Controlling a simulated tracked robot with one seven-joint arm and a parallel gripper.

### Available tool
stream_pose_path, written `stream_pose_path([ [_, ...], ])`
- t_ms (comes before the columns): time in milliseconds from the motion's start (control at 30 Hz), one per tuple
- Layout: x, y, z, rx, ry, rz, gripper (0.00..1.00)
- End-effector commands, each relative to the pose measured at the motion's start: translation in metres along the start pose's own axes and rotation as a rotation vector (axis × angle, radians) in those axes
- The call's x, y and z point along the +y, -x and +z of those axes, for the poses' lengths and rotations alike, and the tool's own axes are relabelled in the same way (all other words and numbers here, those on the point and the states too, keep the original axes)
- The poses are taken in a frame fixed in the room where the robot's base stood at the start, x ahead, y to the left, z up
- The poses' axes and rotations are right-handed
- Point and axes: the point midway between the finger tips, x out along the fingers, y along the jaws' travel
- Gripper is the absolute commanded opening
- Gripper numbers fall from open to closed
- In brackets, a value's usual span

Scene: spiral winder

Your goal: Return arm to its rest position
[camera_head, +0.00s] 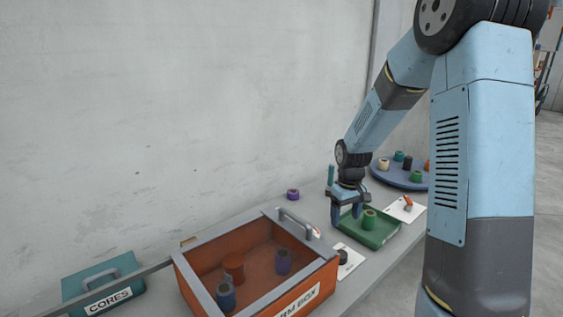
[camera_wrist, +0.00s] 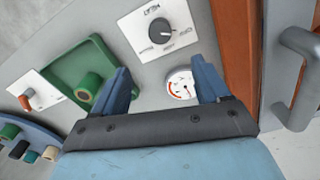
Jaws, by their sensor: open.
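My blue arm stretches out over the bench in the head view, bent down at the wrist. My gripper (camera_head: 347,212) hangs above the bench between the orange box and the green tray. In the wrist view the two blue fingers of my gripper (camera_wrist: 165,88) are spread apart with nothing between them. Below and beyond them are a white dial gauge (camera_wrist: 181,85) and a black knob (camera_wrist: 161,31) on a white plate. The green tray (camera_head: 382,238) holds a green spool (camera_head: 369,219), and both lie close to my gripper.
An orange box (camera_head: 330,280) with a grey rim and handle holds several spools. A teal case (camera_head: 75,288) marked CORES sits at left. A purple spool (camera_head: 293,195) stands near the wall. A round blue tray (camera_head: 382,176) with several spools is at the back right, near a red-handled switch (camera_head: 408,202).

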Motion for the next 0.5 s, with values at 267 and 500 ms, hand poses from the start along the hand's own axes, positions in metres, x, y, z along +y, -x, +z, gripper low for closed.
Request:
stream_pose_path([
  [267,-0.015,0.073,0.032,0.068,-0.062,0.067,0.75],
  [500,-0.032,0.128,0.068,0.134,-0.125,0.106,0.75],
])
